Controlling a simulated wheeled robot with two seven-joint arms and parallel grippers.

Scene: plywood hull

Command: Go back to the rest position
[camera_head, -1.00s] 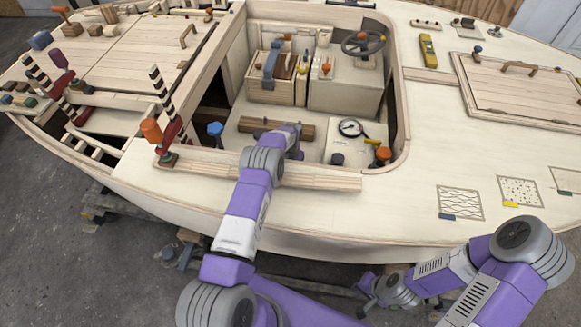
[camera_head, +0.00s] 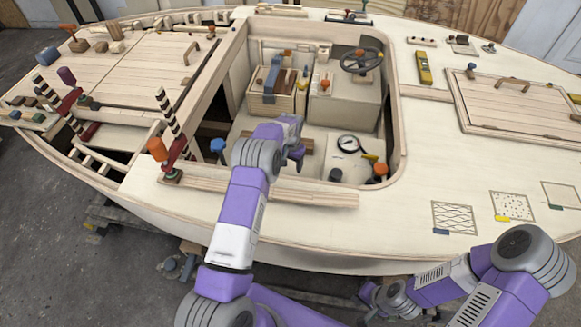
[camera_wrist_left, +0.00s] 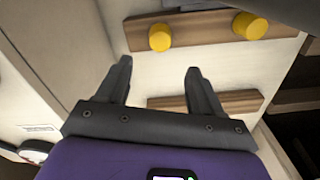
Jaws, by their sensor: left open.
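My left arm reaches from the bottom of the head view over the cockpit edge. Its left gripper (camera_head: 297,152) is over the cockpit opening, near a wooden strip (camera_head: 306,143) on the pale surface below. In the left wrist view the left gripper (camera_wrist_left: 158,68) has its two fingers apart, with nothing between them. My right arm is folded at the lower right of the head view, in front of the hull. Its wrist (camera_head: 395,300) hangs low by the hull side, and the jaws cannot be made out.
A wooden rail (camera_head: 265,190) runs along the near cockpit edge. Striped posts, an orange-topped one (camera_head: 157,149) and a blue knob (camera_head: 217,146) stand left of my left arm. A round gauge (camera_head: 348,143) is to the right. The wrist view shows yellow knobs (camera_wrist_left: 250,26) on a wooden strip.

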